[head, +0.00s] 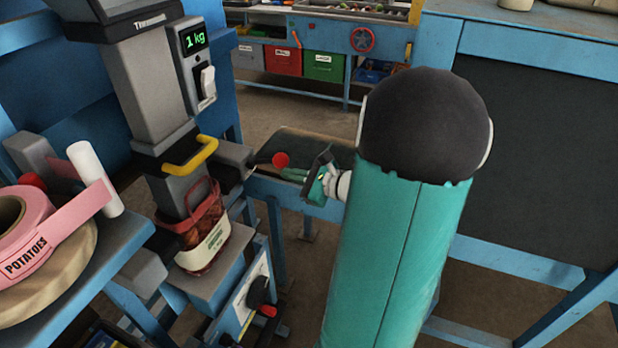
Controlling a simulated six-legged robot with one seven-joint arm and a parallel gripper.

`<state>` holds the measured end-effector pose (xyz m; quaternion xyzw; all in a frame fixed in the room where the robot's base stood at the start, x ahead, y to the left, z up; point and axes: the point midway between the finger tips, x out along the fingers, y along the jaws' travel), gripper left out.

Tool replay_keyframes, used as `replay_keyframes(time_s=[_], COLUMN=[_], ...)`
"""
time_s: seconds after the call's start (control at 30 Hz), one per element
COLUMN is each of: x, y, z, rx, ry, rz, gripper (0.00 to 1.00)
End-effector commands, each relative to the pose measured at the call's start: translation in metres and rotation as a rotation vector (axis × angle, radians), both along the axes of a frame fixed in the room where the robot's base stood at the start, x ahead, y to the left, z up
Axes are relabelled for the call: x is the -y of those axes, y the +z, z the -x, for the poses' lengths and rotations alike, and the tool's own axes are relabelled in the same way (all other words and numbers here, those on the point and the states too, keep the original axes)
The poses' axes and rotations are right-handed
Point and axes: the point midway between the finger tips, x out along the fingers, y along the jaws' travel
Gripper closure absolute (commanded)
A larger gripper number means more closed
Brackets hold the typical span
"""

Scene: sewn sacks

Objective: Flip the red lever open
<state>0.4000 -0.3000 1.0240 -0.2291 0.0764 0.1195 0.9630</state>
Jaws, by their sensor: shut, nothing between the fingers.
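A red round knob (281,160) sits at the end of a short dark rod on the right side of the grey filling machine (150,80); it looks like the red lever. Whether the fingers touch the knob cannot be told. A second red handle (267,311) is on the lower panel beside a black knob. My teal arm covers the middle right of the view.
The display (194,40) reads 1 kg. A pink "POTATOES" tape roll (35,225) lies at left. Blue benches (520,262) stand right and behind. Coloured bins (283,60) are at the back.

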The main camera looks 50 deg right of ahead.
Motion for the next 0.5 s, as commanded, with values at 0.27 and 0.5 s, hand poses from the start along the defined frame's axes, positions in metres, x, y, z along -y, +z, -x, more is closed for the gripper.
replay_keyframes(time_s=[0.27, 0.5], x=[-0.01, -0.012], y=[0.03, 0.035], z=[0.01, 0.011], rx=[0.002, 0.0], ry=[-0.003, -0.003], rz=[0.006, 0.004], gripper=[1.0, 1.0])
